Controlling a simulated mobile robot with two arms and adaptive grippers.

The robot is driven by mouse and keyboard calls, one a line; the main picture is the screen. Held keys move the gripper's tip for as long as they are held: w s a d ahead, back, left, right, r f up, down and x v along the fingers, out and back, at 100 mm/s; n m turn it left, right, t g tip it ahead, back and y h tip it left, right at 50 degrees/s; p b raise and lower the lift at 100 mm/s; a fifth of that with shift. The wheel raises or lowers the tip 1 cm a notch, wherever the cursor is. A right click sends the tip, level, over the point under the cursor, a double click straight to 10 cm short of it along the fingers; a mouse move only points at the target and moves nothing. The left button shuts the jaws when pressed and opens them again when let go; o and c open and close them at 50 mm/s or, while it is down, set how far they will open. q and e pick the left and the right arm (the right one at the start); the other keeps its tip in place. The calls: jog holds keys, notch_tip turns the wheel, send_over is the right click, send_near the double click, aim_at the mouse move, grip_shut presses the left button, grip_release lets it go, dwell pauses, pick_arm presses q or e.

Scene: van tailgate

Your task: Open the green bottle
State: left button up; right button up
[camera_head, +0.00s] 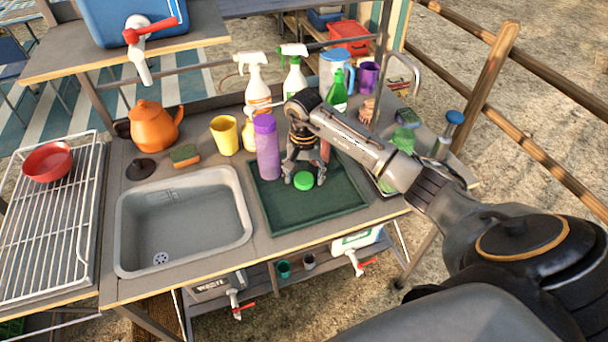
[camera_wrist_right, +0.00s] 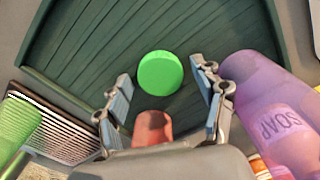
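A green bottle (camera_head: 338,92) stands at the back of the counter, behind my right gripper. My left gripper is out of view.
A purple soap bottle (camera_head: 267,150) stands close beside my right gripper. A yellow cup (camera_head: 225,133), white spray bottles (camera_head: 257,85) and a brush (camera_head: 367,110) crowd the back. The sink (camera_head: 185,215) is empty. The tray's front part is clear.

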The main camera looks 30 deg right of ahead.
aim_at(304, 178)
jog(key=shift+r, duration=0.1)
jog(key=shift+r, duration=0.2)
notch_tip(304, 178, up, 12)
jog(key=b, duration=0.2)
jog(key=shift+f+b, duration=0.15)
jog(key=shift+b, duration=0.2)
